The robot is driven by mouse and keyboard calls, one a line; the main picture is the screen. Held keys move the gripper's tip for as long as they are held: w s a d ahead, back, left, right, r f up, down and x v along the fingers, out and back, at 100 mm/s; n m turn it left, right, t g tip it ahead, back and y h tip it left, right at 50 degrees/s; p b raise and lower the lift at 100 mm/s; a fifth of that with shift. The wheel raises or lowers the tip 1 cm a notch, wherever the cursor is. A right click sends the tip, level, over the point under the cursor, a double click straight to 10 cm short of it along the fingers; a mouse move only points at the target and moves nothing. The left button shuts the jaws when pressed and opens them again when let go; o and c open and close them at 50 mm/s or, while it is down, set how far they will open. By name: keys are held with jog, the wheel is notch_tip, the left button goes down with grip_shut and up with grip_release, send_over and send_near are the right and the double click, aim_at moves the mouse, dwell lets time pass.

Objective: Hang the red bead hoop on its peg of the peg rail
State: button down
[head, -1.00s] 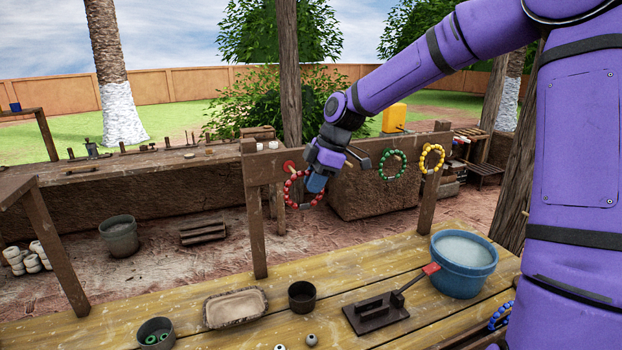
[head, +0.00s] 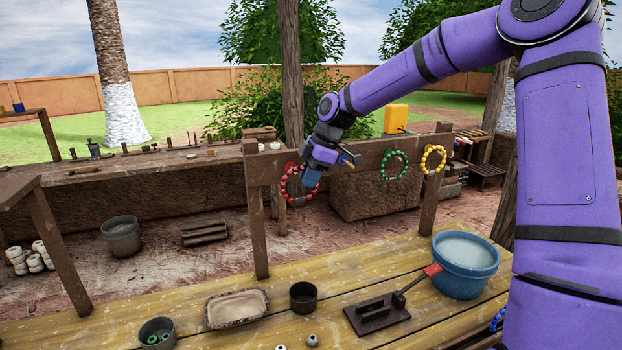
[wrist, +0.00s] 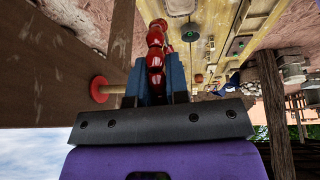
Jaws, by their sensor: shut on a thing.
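The red bead hoop (head: 285,189) hangs from my gripper (head: 312,181), in front of the left part of the peg rail (head: 345,172). My gripper is shut on the hoop's beads; the wrist view shows red beads (wrist: 155,60) between the blue fingers (wrist: 158,85). A red disc (wrist: 99,89) on the rail, with a pale peg (wrist: 116,90) standing out from it, is close beside the fingers there. In the head view the hoop's top overlaps this red disc (head: 290,167). The fingers hide the peg's end, so I cannot tell whether the hoop is around it.
A green hoop (head: 393,166) and a yellow hoop (head: 433,159) hang farther right on the rail. The table below holds a blue bucket (head: 464,270), a trowel-like tool (head: 376,312), a tray (head: 237,307) and cups. A blue hoop (head: 497,319) is partly behind my arm.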

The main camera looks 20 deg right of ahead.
jog(key=w, duration=0.4)
jog(key=shift+a+f, duration=0.1)
jog(key=shift+f, duration=0.15)
jog(key=shift+w+f, duration=0.15)
jog(key=shift+f, duration=0.05)
dwell(0.9)
jog(key=c, duration=1)
grip_release()
jog(key=shift+c, duration=0.2)
jog(key=shift+r, duration=0.1)
